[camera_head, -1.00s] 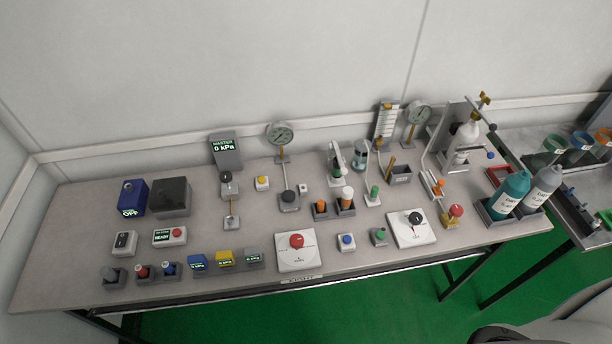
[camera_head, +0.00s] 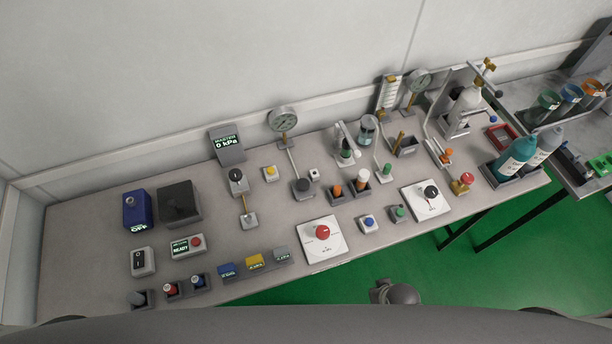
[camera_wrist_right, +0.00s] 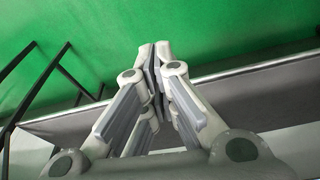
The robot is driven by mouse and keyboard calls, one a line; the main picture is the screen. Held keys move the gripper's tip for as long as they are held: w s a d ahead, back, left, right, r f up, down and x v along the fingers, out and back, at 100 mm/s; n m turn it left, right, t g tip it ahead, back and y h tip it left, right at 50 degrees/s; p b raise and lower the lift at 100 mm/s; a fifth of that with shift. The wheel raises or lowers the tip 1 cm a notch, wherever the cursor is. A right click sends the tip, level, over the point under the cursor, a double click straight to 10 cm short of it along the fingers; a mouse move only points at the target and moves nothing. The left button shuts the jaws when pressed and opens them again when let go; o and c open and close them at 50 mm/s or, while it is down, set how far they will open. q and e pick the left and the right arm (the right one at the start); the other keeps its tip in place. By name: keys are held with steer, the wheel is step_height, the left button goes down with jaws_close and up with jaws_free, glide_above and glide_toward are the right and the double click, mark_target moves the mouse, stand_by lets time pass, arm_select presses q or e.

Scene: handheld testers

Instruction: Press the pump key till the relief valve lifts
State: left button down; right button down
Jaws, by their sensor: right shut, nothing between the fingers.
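Nothing in view is readably labelled as the pump key or the relief valve. The blue box (camera_head: 137,209) with an OFF display stands at the left of the bench, with a rocker switch (camera_head: 143,262) in front of it. A small box with a READY display and red button (camera_head: 188,245) sits beside the switch. The master display (camera_head: 227,144) at the back reads 0 kPa. A round gauge (camera_head: 283,119) stands to its right. My right gripper (camera_wrist_right: 155,50) is shut and empty in the right wrist view, near the bench's edge and apart from the devices. My left gripper is not in view.
The bench (camera_head: 80,235) carries many testers, including a white plate with a red knob (camera_head: 322,232) and another with a black knob (camera_head: 431,192). Teal and grey bottles stand at the right. Green floor (camera_wrist_right: 210,30) lies beyond the bench edge.

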steer(key=w+a+r+t+y+p, duration=0.15)
steer(key=w+a+r, duration=0.3)
steer(key=r, duration=0.85)
steer(key=w+a+r+t+y+p, duration=0.1)
steer(key=w+a+r+p, duration=0.35)
steer(key=r, duration=0.85)
steer(key=w+a+r+n+y, duration=0.1)
steer(key=w+a+r+y, duration=0.25)
steer(key=w+a, duration=0.75)
steer(key=w+f+m+y, duration=0.1)
steer(key=w+f, duration=0.1)
steer(key=w, duration=0.8)
steer(key=shift+m+t+b, duration=0.3)
steer(key=shift+t+b, duration=0.05)
steer(key=shift+f, duration=0.15)
